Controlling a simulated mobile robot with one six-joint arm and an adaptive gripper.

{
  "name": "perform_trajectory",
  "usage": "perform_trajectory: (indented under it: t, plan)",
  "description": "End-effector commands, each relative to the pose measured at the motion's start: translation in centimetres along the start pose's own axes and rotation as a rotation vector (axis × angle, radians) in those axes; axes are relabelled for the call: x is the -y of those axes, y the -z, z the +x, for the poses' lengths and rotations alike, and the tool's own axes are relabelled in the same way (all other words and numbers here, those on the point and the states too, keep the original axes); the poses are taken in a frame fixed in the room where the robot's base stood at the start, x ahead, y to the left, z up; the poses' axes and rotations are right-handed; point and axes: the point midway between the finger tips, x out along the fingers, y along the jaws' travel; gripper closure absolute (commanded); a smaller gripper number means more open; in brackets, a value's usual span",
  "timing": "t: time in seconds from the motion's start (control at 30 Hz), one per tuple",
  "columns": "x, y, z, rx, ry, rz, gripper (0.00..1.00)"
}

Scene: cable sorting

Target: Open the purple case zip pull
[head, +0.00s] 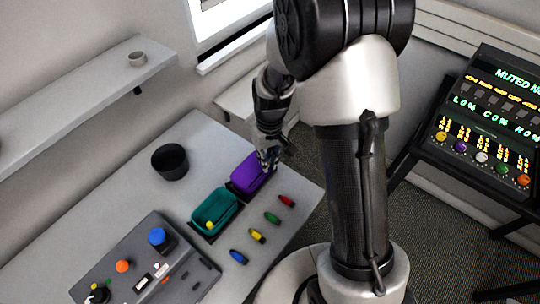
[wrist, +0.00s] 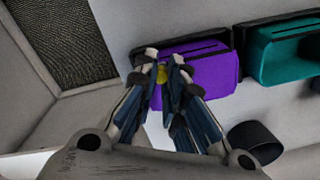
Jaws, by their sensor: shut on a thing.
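The purple case (head: 246,169) lies on the table on a dark base, and its bright purple side shows in the wrist view (wrist: 216,80). A small yellow zip pull (wrist: 161,74) is at the case's left end in the wrist view. My gripper (wrist: 163,68) has its fingertips closed around this pull, one on each side. In the head view my gripper (head: 268,158) is over the right end of the purple case and hides part of it. The pull cannot be made out there.
A teal case (head: 208,203) with a yellow pull lies beside the purple one. Several coloured plugs (head: 256,236) lie in a row in front. A black cup (head: 169,161) stands behind, and a grey control panel (head: 146,268) is at the front left.

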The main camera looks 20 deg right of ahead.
Motion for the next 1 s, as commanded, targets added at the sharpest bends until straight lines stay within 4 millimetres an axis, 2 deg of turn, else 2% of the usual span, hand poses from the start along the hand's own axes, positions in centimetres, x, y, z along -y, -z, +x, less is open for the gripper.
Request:
perform_trajectory:
  t: [0.1,0.23,0.33,0.6,0.63,1.0]
  plan:
    - [2.6,-1.3,0.0,0.002,0.0,-0.007,1.0]
    - [4.6,-2.3,0.1,0.0,0.0,-0.005,1.0]
    - [5.2,-2.7,0.2,0.001,0.0,-0.002,1.0]
    - [5.3,-2.7,0.2,0.0,0.0,0.0,1.0]
    - [5.3,-2.7,0.2,0.0,0.0,0.0,0.89]
    - [5.3,-2.7,0.2,0.0,0.0,0.0,0.66]
